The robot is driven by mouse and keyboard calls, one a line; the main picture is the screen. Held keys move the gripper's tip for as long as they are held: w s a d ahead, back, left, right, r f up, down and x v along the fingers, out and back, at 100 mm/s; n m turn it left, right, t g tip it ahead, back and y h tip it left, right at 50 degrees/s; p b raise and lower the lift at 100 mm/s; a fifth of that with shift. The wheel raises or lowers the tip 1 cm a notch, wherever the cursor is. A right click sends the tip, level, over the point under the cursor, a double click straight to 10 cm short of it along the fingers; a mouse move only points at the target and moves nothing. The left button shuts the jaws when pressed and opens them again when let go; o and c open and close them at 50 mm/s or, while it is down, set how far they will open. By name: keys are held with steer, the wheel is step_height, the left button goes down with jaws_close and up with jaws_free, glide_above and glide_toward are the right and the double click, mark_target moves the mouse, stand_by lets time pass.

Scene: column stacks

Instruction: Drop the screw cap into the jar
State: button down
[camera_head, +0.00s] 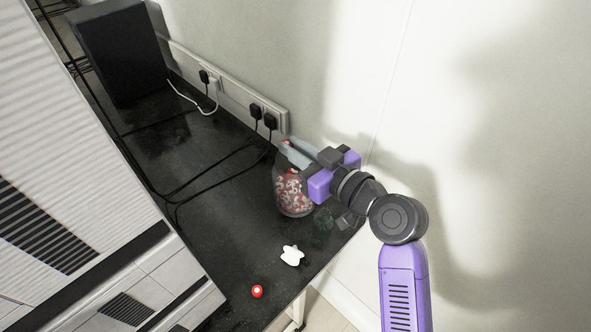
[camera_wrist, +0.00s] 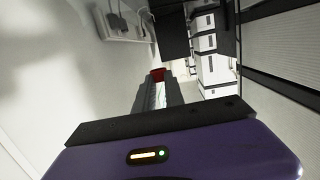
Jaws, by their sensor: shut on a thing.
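My gripper (camera_head: 287,146) reaches left from the arm, its fingers over the top of the jar. It is shut on a small red screw cap (camera_wrist: 157,74), which shows at the fingertips in the wrist view; in the head view only a bit of red shows there. The clear jar (camera_head: 294,202) stands upright on the black table near the wall and holds several red and white pieces. The fingers partly hide its mouth, so I cannot tell whether the cap is inside the rim or above it.
A red and white round piece (camera_head: 257,291) and a white lobed object (camera_head: 291,255) lie near the table's front edge. A dark glassy object (camera_head: 322,222) stands beside the jar. Sockets with plugs (camera_head: 262,112), black cables and a black box (camera_head: 122,50) are behind.

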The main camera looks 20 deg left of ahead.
steer(key=w+d+p, duration=0.1)
steer(key=w+d, duration=0.1)
steer(key=w, duration=0.3)
step_height(320, 180, down, 8)
steer(key=n+g+b, duration=0.1)
steer(key=b, duration=0.1)
steer(key=shift+r+y, duration=0.2)
steer(key=shift+y, duration=0.1)
steer(key=c, duration=1.3)
jaws_free()
steer(key=shift+c, duration=0.2)
steer(key=b+v, duration=0.1)
steer(key=v, duration=0.6)
steer(key=shift+s+d, duration=0.2)
steer(key=shift+d, duration=0.15)
